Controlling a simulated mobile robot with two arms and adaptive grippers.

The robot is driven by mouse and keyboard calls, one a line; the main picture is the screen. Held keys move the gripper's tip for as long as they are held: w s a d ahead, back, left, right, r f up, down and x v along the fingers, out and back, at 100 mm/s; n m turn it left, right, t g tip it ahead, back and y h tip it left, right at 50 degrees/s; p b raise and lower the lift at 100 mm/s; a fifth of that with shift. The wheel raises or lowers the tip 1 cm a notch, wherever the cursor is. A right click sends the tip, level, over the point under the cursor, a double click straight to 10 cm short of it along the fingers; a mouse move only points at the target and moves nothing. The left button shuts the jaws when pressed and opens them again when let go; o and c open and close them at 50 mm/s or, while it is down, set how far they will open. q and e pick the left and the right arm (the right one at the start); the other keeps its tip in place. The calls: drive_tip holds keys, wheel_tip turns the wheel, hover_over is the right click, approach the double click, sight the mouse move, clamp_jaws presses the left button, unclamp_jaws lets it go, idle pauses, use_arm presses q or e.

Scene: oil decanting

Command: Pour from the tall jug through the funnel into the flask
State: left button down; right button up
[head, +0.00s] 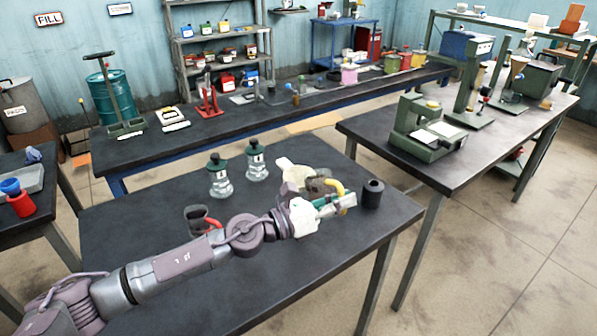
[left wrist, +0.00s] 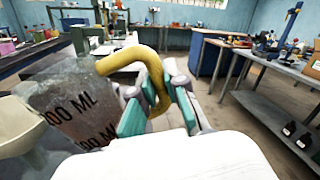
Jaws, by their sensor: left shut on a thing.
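My left gripper (head: 338,203) is shut on the yellow handle of the grey jug (head: 317,185). In the left wrist view the gripper (left wrist: 155,108) has its teal pads on both sides of the handle, and the jug (left wrist: 65,105) shows large ML markings and a slight lean. The cream funnel (head: 288,166) is just left of the jug in the head view, and its rim (left wrist: 15,130) shows at the left edge of the left wrist view. What stands under the funnel is hidden by the arm and jug. No liquid stream is visible.
Two clear bottles with green tops (head: 219,178) (head: 256,163) stand behind my forearm. A dark mug with a red handle (head: 203,220) is beside the forearm. A black cylinder (head: 373,194) stands right of the gripper. The black table's (head: 330,245) front right is bare.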

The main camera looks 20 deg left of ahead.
sight(338, 182)
use_arm(q)
drive_tip(key=shift+n, duration=0.8)
drive_tip(key=shift+w+a+r+p, duration=0.2)
drive_tip(key=shift+r+p, duration=0.2)
drive_tip(key=shift+r, duration=0.4)
drive_tip(key=shift+w+a+r+p, duration=0.1)
drive_tip(key=shift+a+r+p, duration=0.1)
drive_tip(key=shift+r+p, duration=0.45)
drive_tip(key=shift+w+a+r+p, duration=0.15)
drive_tip(key=shift+a+r+p, duration=0.05)
drive_tip(key=shift+r, duration=0.75)
drive_tip(key=shift+w+a+t, duration=0.1)
drive_tip(key=shift+t, duration=0.2)
drive_tip(key=shift+w+a+r+n, duration=0.4)
drive_tip(key=shift+a+r+n, duration=0.15)
drive_tip(key=shift+n, duration=0.35)
drive_tip(key=shift+w+a+r, duration=0.15)
drive_tip(key=shift+w, duration=0.05)
drive_tip(key=shift+w+a+n+b, duration=0.35)
drive_tip(key=shift+a+n, duration=0.1)
drive_tip(key=shift+n, duration=0.25)
drive_tip(key=shift+r+n+t, duration=0.1)
drive_tip(key=shift+n+t, duration=0.2)
drive_tip(key=shift+s+r+n, duration=0.15)
drive_tip(key=shift+r+n, duration=0.15)
drive_tip(key=shift+n, duration=0.1)
drive_tip(key=shift+a+r+n+p, duration=0.1)
drive_tip(key=shift+r+n+p, duration=0.4)
drive_tip(key=shift+n, duration=0.1)
